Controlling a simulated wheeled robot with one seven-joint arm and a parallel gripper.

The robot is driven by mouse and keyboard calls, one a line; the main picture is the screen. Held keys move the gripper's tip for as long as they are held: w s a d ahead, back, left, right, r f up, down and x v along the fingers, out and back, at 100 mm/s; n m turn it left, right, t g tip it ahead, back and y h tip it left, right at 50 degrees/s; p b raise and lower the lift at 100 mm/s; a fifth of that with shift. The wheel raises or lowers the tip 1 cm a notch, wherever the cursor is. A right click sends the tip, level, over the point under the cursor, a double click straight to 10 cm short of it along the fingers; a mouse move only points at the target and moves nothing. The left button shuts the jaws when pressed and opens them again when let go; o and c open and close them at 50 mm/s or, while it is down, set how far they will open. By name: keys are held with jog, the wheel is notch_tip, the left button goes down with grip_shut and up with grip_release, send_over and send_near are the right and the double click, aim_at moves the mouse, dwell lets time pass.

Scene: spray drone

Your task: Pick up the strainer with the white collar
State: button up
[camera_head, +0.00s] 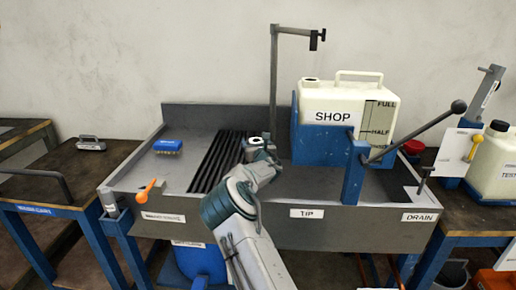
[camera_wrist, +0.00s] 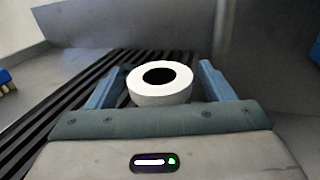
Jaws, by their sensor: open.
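The strainer's white collar (camera_wrist: 160,84) is a thick ring with a dark hole, between the two open fingers of my gripper (camera_wrist: 158,82) in the wrist view. Gaps show between the ring and the fingers. The part of the strainer below the collar is hidden. In the head view the white collar (camera_head: 255,141) shows small at the end of my arm, by the dark slatted rack in the grey sink tray. My gripper (camera_head: 257,146) is around it there, partly hidden by my own wrist.
Dark slats (camera_head: 217,160) run across the tray (camera_head: 130,180). A blue brush (camera_head: 167,146) lies left of them. The SHOP jug (camera_head: 343,120) in a blue cradle stands right, with a lever (camera_head: 415,132). A grey post (camera_head: 273,85) rises behind my gripper.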

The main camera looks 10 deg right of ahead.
jog(key=s, duration=0.6)
jog(key=shift+s, duration=0.3)
